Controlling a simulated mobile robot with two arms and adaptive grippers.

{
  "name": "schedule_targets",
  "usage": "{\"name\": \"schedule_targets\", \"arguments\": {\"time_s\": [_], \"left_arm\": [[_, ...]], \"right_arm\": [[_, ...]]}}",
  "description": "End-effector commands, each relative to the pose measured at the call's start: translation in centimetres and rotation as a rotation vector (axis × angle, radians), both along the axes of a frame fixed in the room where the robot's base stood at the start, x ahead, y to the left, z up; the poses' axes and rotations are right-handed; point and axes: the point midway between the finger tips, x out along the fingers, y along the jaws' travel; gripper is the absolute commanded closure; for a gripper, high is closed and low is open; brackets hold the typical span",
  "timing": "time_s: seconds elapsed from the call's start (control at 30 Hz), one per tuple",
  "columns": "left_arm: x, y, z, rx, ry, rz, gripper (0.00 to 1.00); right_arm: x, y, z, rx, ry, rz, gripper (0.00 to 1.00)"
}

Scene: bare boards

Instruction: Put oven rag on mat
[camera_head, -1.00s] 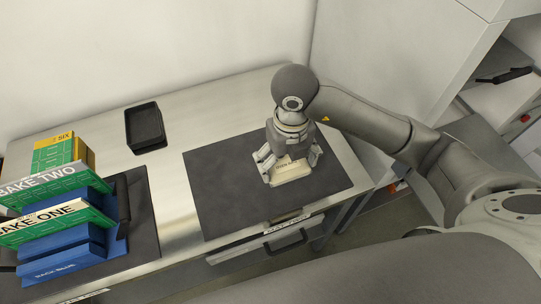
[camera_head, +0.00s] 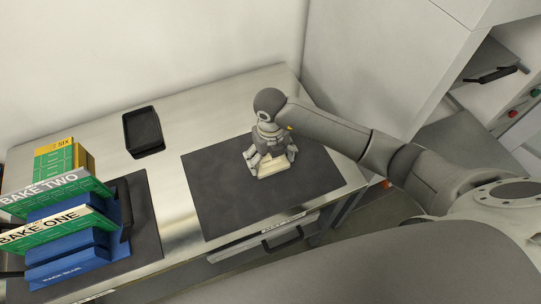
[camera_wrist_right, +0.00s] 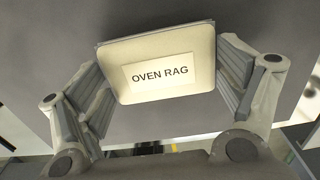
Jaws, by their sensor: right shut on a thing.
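The oven rag (camera_head: 271,168) is a cream block-like pad labelled "OVEN RAG". My right gripper (camera_head: 270,157) is shut on it, with fingers on both of its sides, as the right wrist view shows with the rag (camera_wrist_right: 160,55) between them. The gripper points down over the dark grey mat (camera_head: 225,205), right of the mat's middle. Whether the rag touches the mat or hangs just above it, I cannot tell. My left gripper is not in view.
A black tray (camera_head: 143,131) lies on the metal table (camera_head: 176,200) behind and left of the mat. Yellow, green and blue boxes (camera_head: 65,222) stand stacked at the left on another dark mat. A drawer handle (camera_head: 282,238) sticks out at the front. The mat's left part is clear.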

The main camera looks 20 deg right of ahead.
Motion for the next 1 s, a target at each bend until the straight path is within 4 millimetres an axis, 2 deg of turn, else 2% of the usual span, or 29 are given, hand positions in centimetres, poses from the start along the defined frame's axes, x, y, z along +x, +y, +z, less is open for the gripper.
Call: {"name": "schedule_targets", "arguments": {"time_s": [0.27, 0.3, 0.37, 0.77, 0.87, 1.0], "left_arm": [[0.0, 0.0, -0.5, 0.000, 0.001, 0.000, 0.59], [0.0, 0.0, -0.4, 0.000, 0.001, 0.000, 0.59], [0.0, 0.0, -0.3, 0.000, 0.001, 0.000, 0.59], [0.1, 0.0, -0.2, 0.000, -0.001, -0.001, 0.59], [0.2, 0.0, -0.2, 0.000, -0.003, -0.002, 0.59], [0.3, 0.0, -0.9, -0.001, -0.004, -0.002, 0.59]], "right_arm": [[0.0, 0.0, -0.4, 0.000, -0.001, 0.000, 0.30], [0.0, 0.0, -0.3, 0.000, -0.001, 0.000, 0.09], [0.0, 0.0, -0.3, 0.000, -0.001, 0.000, 0.01], [0.0, 0.0, -0.1, 0.000, -0.001, 0.000, 0.00], [0.1, 0.0, 0.4, 0.001, -0.004, 0.001, 0.00], [0.2, 0.0, 2.7, 0.000, -0.007, 0.002, 0.00]]}}
